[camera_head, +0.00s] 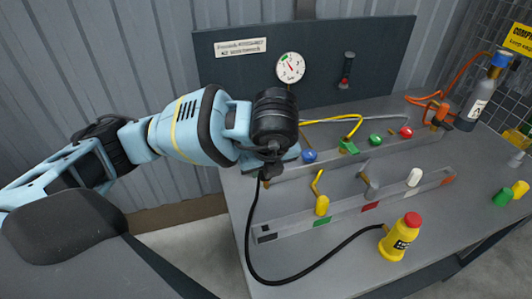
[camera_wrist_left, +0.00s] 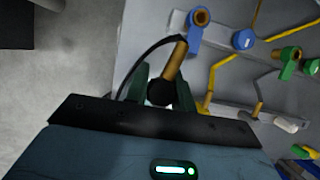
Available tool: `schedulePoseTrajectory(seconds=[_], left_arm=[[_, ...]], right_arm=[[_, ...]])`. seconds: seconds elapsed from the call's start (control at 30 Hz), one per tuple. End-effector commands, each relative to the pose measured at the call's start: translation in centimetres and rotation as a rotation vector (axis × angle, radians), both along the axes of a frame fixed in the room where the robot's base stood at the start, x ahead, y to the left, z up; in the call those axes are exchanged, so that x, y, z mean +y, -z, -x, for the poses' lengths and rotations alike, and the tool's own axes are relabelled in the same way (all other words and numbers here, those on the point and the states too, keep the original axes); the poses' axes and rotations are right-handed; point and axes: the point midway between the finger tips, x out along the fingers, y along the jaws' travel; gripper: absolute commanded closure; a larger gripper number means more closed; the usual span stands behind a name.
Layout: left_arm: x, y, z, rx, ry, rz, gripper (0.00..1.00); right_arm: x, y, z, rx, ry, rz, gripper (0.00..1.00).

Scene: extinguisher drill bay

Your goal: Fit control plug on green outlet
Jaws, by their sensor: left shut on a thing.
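My left gripper (camera_head: 268,178) is over the left end of the bench, pointing down, shut on the control plug. In the left wrist view the control plug (camera_wrist_left: 173,66) is a brass-coloured rod with a black ball-like part between the green fingers (camera_wrist_left: 160,92); a black cable loops from its far end. In the head view the gripper hides the plug. The green outlet (camera_head: 347,147) is a green block on the rear rail, right of and apart from the gripper. It also shows in the left wrist view (camera_wrist_left: 288,62), with a brass ring. My right gripper is not in view.
A blue knob (camera_head: 309,156), green knob (camera_head: 375,140) and red knob (camera_head: 406,132) line the rear rail. The front rail (camera_head: 345,214) carries a yellow lever (camera_head: 322,205), grey lever (camera_head: 372,189) and white knob (camera_head: 414,177).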

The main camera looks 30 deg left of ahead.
Motion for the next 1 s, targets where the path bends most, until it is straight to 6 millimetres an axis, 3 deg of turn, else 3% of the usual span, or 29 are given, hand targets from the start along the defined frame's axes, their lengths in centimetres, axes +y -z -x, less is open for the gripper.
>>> schedulePoseTrajectory(seconds=[0.33, 1.0], left_arm=[[-1.2, -0.4, 2.7, -0.001, 0.001, 0.000, 0.99], [-1.3, -0.8, 2.8, 0.000, 0.000, 0.000, 0.99]], right_arm=[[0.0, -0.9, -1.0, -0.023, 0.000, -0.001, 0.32], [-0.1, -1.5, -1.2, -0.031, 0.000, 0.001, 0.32]])
